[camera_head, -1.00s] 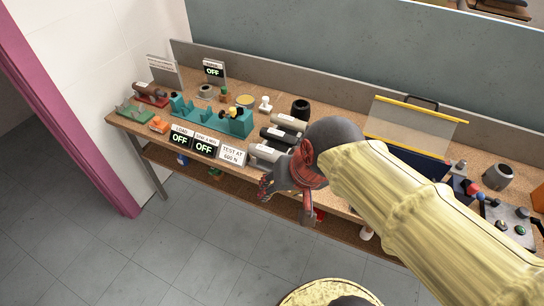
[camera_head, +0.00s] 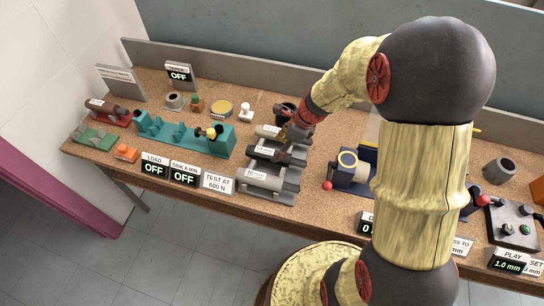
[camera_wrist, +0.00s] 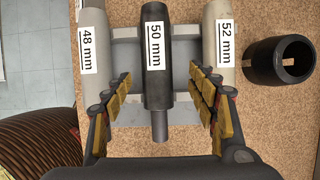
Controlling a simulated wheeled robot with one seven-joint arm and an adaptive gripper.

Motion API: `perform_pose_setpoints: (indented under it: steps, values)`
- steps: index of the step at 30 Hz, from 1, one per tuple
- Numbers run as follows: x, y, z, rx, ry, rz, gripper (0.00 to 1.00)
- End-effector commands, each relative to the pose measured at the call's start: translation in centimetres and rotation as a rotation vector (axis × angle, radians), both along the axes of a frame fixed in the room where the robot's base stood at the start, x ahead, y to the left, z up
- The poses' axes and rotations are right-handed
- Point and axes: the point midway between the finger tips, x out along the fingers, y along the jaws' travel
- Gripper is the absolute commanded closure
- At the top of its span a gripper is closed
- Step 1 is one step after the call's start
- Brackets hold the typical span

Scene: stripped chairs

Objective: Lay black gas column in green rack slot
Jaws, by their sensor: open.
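The black gas column (camera_wrist: 155,85), labelled 50 mm, lies in the middle of a grey rack (camera_wrist: 126,50) between two paler columns. It also shows in the head view (camera_head: 284,156), partly covered by my gripper. My gripper (camera_wrist: 164,100) is open in the wrist view, with one padded finger on each side of the black column's lower part. I cannot tell whether the fingers touch the column or its neighbours. The green rack (camera_head: 97,138) sits at the table's far left in the head view and looks empty.
The 48 mm column (camera_wrist: 91,60) and 52 mm column (camera_wrist: 222,60) lie close on either side. A black hollow cylinder (camera_wrist: 265,62) stands to the right.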

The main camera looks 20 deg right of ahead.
Motion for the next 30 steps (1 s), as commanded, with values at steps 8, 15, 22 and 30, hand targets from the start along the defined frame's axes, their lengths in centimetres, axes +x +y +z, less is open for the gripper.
perform_pose_setpoints:
  steps: [8,15,22,30]
  values:
    - [0.3,1.2,-2.8,-0.001,0.000,0.005,0.42]
    - [0.9,2.0,-5.1,-0.002,-0.001,0.005,0.42]
    - [0.9,2.0,-4.9,-0.002,-0.002,0.004,0.44]
    - [0.9,2.0,-4.9,-0.002,-0.002,0.004,0.59]
